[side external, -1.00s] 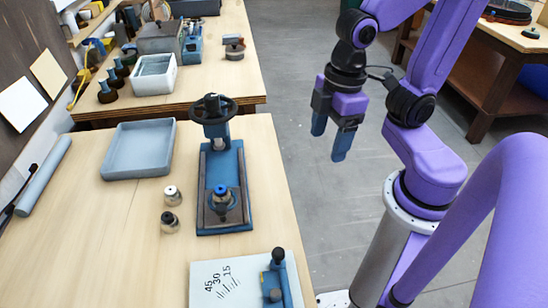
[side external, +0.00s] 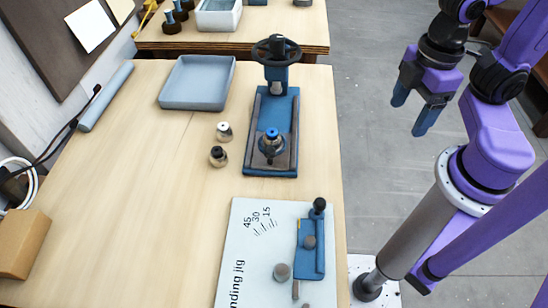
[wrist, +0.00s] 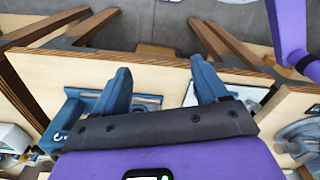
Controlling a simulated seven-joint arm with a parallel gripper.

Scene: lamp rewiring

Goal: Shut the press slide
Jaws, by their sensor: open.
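The blue press (side external: 275,105) stands on the workbench near its right edge in the side view, with a black handwheel (side external: 276,48) at its far end. Its dark slide (side external: 266,160) sits at the near end of the blue bed, carrying a small metal fitting with a blue top (side external: 271,141). My gripper (side external: 410,113) is open and empty, over the floor to the right of the bench and apart from the press. In the wrist view its two blue fingers (wrist: 160,88) are spread with nothing between them.
A blue-grey tray (side external: 197,83) lies left of the press. A white-topped fitting (side external: 224,132) and a black-topped fitting (side external: 218,156) stand between. A bending jig board (side external: 255,265) lies at the near edge, a cardboard box (side external: 22,243) at the left. The bench's left middle is clear.

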